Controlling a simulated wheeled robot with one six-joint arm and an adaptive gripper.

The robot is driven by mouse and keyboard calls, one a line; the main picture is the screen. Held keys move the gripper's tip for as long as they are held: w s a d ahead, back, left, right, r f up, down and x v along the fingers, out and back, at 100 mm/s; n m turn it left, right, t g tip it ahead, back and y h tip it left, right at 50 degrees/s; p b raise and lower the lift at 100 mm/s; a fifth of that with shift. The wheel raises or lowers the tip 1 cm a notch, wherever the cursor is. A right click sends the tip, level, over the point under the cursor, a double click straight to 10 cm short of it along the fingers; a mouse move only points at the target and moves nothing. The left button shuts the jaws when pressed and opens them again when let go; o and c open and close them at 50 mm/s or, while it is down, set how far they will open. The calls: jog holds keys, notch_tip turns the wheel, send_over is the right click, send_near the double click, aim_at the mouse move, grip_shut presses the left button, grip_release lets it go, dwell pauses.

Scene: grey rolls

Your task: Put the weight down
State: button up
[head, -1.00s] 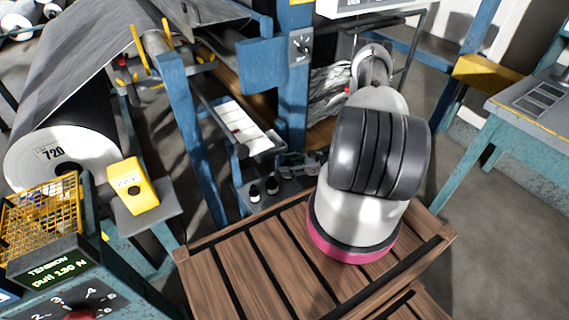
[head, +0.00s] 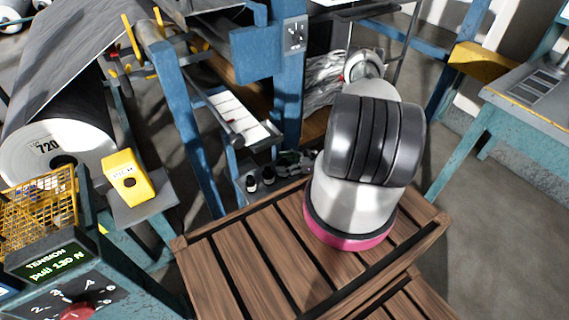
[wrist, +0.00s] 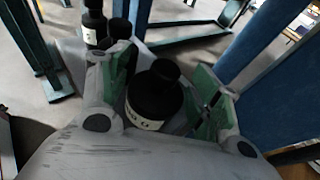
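The black weight (wrist: 155,98) has a round knob and a pale label band. In the wrist view it sits upright between the green pads of my gripper (wrist: 167,85). In the head view these weights (head: 252,183) stand on a small grey shelf, left of my gripper (head: 298,160), which my arm partly hides.
Blue frame posts (head: 290,85) rise close to my gripper. A brown slatted platform (head: 235,255) lies in front. A yellow box (head: 128,175) and a tension panel (head: 50,260) are at the left. A teal table (head: 530,105) stands at the right.

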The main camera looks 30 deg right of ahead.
jog(key=shift+o, duration=0.2)
jog(key=shift+d+r, duration=0.15)
jog(key=shift+r, duration=0.05)
jog(key=v, duration=1.1)
jog(key=shift+s+d, duration=0.25)
jog(key=shift+s, duration=0.05)
jog(key=shift+r, duration=0.1)
